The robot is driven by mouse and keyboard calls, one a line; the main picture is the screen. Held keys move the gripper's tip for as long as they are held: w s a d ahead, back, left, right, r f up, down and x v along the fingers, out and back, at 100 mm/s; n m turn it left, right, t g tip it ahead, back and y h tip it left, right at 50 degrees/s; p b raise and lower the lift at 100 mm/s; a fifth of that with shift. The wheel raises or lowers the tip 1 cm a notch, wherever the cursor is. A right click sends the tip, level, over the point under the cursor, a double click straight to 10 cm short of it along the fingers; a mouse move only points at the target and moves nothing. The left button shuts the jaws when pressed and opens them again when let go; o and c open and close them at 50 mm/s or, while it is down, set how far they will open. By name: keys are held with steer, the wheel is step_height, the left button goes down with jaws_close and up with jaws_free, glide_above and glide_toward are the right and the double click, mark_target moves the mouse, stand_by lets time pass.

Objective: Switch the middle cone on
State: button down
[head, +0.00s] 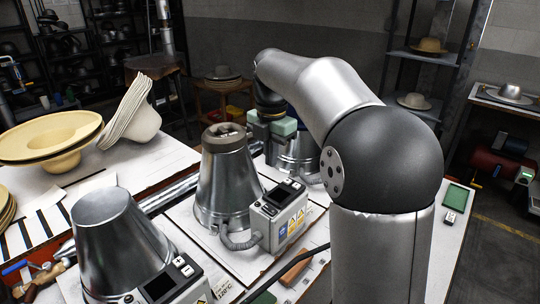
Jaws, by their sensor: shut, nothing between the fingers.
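The middle cone (226,180) is a metal cone with a brown-grey cap, upright on the white table. A hose joins its base to its control box (280,215), which has stickers on the front and a dark display on the sloped top. I cannot tell its switch state. A near-left cone (112,245) and a far cone (298,155), partly hidden by my gripper, stand in the same row.
The near cone's control box (165,287) is at the bottom. Straw hats (50,140) and stacked pale hat bodies (135,110) lie at the left. A black cable and a reddish-brown block (295,271) lie in front of the middle box. My arm fills the right centre.

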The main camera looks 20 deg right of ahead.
step_height(320, 180, up, 14)
steer(key=s+d+p, duration=0.1)
steer(key=p, duration=0.2)
steer(key=shift+s+p, duration=0.3)
steer(key=shift+p, duration=0.05)
steer(key=shift+f, duration=0.1)
steer(key=s+a+f+m, duration=0.2)
steer(key=s+f+m, duration=2.2)
steer(key=s+f, duration=0.15)
step_height(320, 180, up, 10)
steer(key=n+t+b, duration=0.1)
steer(key=n+b, duration=0.3)
steer(key=n, duration=2)
glide_above(267, 206)
steer(key=s+d, duration=0.1)
steer(key=s, duration=0.1)
steer(key=shift+y, duration=0.3)
steer(key=f, duration=0.4)
steer(key=w+f+p, duration=0.1)
steer(key=f, duration=0.7)
steer(key=shift+w+a+f, duration=0.25)
steer(key=shift+a+f, duration=0.1)
steer(key=shift+a, duration=0.05)
